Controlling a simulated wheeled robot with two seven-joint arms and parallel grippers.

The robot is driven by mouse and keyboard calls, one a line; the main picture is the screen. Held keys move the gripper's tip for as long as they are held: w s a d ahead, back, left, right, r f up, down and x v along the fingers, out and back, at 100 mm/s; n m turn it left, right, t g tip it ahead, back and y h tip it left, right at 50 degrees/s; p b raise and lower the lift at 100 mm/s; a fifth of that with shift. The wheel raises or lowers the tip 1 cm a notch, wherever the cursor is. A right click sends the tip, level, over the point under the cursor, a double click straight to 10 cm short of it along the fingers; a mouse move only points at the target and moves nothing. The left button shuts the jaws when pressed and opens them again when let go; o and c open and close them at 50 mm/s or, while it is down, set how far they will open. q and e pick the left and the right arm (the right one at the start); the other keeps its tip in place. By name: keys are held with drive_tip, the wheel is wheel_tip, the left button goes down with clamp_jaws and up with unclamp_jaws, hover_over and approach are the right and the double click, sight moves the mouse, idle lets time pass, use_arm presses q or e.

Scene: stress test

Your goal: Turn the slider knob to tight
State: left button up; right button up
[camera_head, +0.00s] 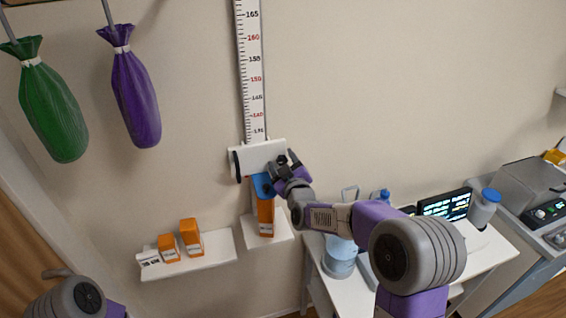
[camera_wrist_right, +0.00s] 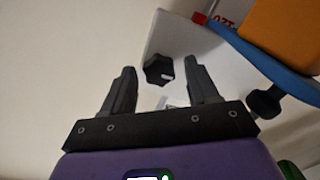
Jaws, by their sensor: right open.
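The white slider block (camera_head: 262,149) sits at the lower end of the wall ruler (camera_head: 251,70). Its dark lobed knob (camera_wrist_right: 158,70) shows in the right wrist view, with a small white mark on it. My right gripper (camera_head: 291,158) is at the front right of the slider. In the right wrist view the gripper (camera_wrist_right: 160,88) is open, and the knob appears between and just beyond its fingertips. I cannot tell whether a finger touches it. Part of a printed label shows below the knob. My left arm is at the lower left, its gripper out of view.
A blue piece (camera_head: 261,184) and an orange box (camera_head: 265,214) are just below the slider. A wall shelf (camera_head: 215,258) holds smaller orange boxes. A table (camera_head: 490,252) with bottles and a screen stands right. Green (camera_head: 52,110) and purple (camera_head: 136,95) bags hang at left.

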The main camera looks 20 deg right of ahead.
drive_tip(key=c, duration=1)
drive_tip(key=shift+f+m+b, duration=0.1)
drive_tip(key=shift+m+b, duration=0.3)
drive_tip(key=shift+b, duration=0.25)
drive_tip(key=shift+c, duration=0.2)
drive_tip(key=m+b, duration=0.7)
drive_tip(key=b, duration=0.2)
drive_tip(key=shift+d+f, duration=0.1)
drive_tip(key=shift+d, duration=0.05)
drive_tip(key=m+b, duration=0.4)
drive_tip(key=m, duration=0.1)
drive_tip(key=shift+d+m, duration=0.1)
drive_tip(key=shift+m, duration=0.3)
drive_tip(key=shift+m+b, duration=1.15)
drive_tip(key=shift+m, duration=1.05)
drive_tip(key=o, duration=1)
drive_tip(key=shift+o, duration=0.2)
